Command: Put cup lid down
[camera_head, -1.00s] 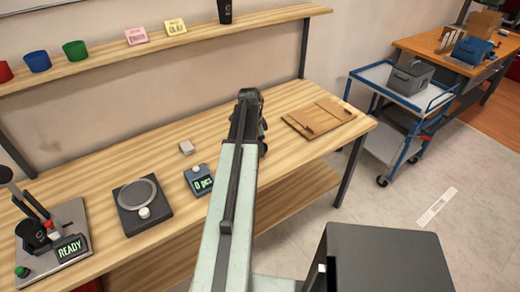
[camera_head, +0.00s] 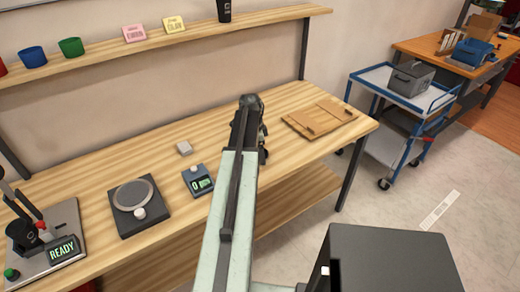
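My arm reaches out over the workbench (camera_head: 100,184), and my gripper (camera_head: 261,140) is at its far end, mostly hidden behind the arm. I cannot see its fingertips or whether it holds anything. No cup lid can be made out clearly in this view. A dark cup (camera_head: 224,11) stands on the wall shelf at the top. A wooden board (camera_head: 319,118) with raised parts lies on the bench, just right of my gripper.
On the bench are a laser marker stand (camera_head: 45,245) reading READY, a dark device with a round plate (camera_head: 134,200), a small display unit (camera_head: 197,180) and a pale block (camera_head: 184,148). Coloured cups (camera_head: 71,47) line the shelf. A blue cart (camera_head: 400,88) stands to the right.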

